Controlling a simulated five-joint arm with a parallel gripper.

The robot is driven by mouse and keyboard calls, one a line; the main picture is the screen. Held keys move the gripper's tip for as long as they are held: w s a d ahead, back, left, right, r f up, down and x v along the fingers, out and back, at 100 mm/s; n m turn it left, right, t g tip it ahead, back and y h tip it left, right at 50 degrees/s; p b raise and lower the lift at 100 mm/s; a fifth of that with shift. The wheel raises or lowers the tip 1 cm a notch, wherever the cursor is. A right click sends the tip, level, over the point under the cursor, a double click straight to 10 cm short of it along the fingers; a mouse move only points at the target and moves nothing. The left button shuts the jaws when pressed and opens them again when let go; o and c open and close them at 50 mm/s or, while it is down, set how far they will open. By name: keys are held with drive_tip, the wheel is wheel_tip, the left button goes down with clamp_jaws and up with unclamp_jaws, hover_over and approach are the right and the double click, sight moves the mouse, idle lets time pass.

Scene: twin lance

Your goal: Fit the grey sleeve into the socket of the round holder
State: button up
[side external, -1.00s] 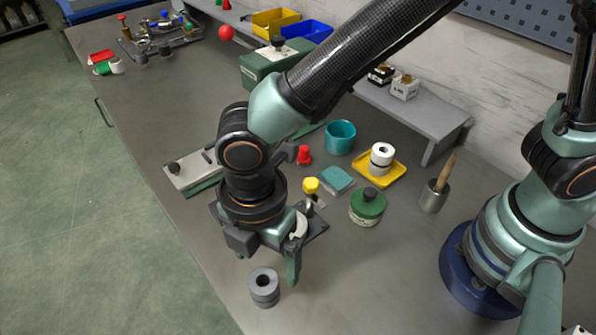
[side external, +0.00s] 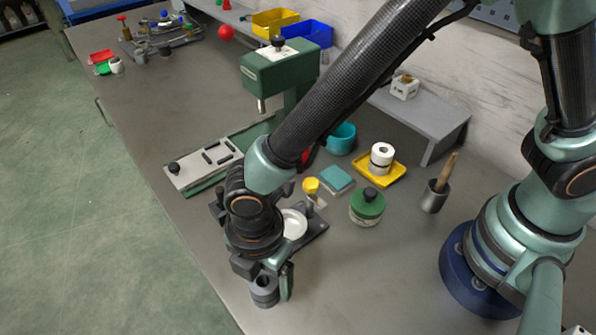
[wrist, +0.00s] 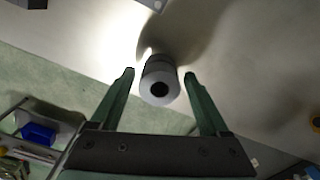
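The grey sleeve (side external: 264,297), a short ridged cylinder with a dark bore, stands near the table's front edge in the side view. In the wrist view the sleeve (wrist: 160,73) shows between the fingertips, with visible gaps on both sides. My gripper (side external: 265,284) is open and points down just over the sleeve; it also shows open in the wrist view (wrist: 159,75). A white round piece (side external: 294,224) on a dark plate just behind my wrist appears to be the round holder. My arm covers part of it, and its socket cannot be made out.
A yellow-knobbed clamp (side external: 311,186) stands by the dark plate. A green-lidded jar (side external: 367,207), teal block (side external: 336,179) and yellow tray (side external: 385,172) stand to the right. A green press (side external: 278,68) stands behind. The table's edge is close left of the sleeve.

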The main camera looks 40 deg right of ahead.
clamp_jaws()
drive_tip(key=shift+r, duration=0.15)
wheel_tip(320, 180, up, 20)
drive_tip(key=w+d+r, duration=0.1)
drive_tip(key=w+d, duration=0.6)
drive_tip(key=d, duration=0.3)
drive_tip(key=shift+m, duration=0.3)
drive_tip(key=shift+w+d+f, duration=0.1)
drive_tip(key=shift+d+f, duration=0.05)
drive_tip(key=shift+f, duration=4.8)
drive_tip(key=shift+w+d+f, duration=0.1)
drive_tip(key=shift+d+f, duration=0.05)
drive_tip(key=shift+f, duration=4.8)
